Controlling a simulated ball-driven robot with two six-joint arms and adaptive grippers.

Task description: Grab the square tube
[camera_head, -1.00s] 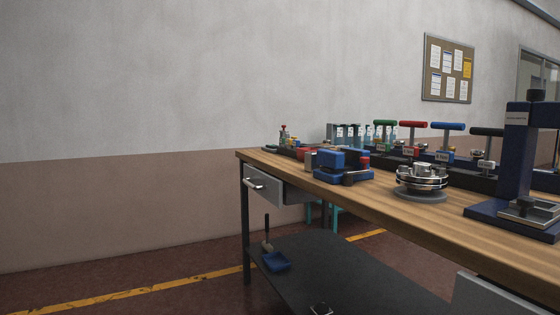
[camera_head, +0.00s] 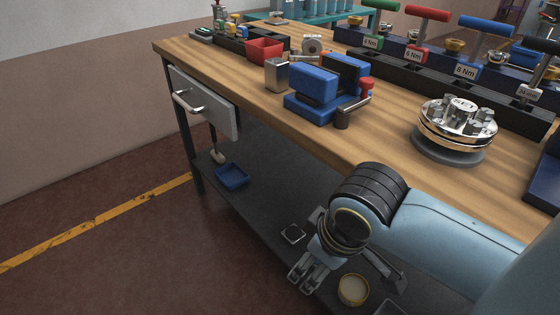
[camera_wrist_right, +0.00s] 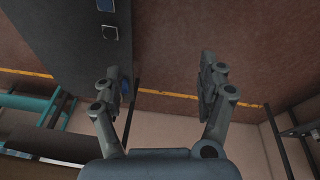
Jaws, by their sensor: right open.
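The square tube (camera_head: 277,75), a short silver block-like piece with a dark open top, stands upright on the wooden bench to the left of the blue vise (camera_head: 318,92). My right gripper (camera_head: 305,279) is below and in front of the bench edge, well apart from the tube, and points downward. In the right wrist view the right gripper (camera_wrist_right: 162,80) is open and empty, its two fingers wide apart over the floor. The tube does not show in that view. My left gripper is not in view.
A red bin (camera_head: 265,50) stands behind the tube. A round metal flange (camera_head: 458,122) sits to the right, and torque wrenches stand in a rack (camera_head: 440,75) behind. A lower shelf (camera_head: 265,190) lies below.

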